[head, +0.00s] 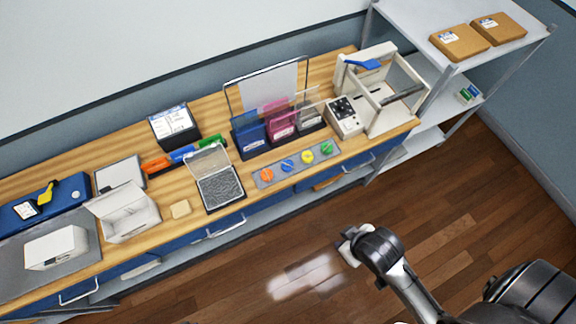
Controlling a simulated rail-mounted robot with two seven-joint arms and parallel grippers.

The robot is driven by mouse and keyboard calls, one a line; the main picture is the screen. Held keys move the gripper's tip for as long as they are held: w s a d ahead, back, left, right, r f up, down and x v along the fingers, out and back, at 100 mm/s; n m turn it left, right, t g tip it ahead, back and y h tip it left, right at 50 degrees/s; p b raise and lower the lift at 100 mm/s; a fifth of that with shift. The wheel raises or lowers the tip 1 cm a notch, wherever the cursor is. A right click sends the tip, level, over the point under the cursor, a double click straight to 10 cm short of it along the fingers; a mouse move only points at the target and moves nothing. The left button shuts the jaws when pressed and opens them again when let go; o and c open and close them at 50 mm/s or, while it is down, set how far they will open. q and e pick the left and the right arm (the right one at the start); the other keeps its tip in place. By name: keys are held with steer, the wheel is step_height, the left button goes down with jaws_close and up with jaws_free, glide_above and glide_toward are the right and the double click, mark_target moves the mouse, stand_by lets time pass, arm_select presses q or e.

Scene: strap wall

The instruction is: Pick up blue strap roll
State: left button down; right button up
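Two small blue items could be the blue strap roll, and I cannot tell which. One is a blue round piece (287,165) on a grey strip (275,177) at the front of the bench, between an orange and a yellow one. The other is a blue cylinder (183,155) further back, between an orange and a green one. My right gripper (348,248) is over the floor in front of the bench, apart from both. Its fingers are too small and foreshortened to show whether it is open or shut. My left gripper is out of view.
An open case (220,187) and a rack of folders (250,138) stand near the coloured pieces. A white framed machine (385,95) is at the bench's right end. A shelf unit (500,65) stands right. The floor (440,210) before the bench is clear.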

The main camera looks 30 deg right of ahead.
stand_by(0.4)
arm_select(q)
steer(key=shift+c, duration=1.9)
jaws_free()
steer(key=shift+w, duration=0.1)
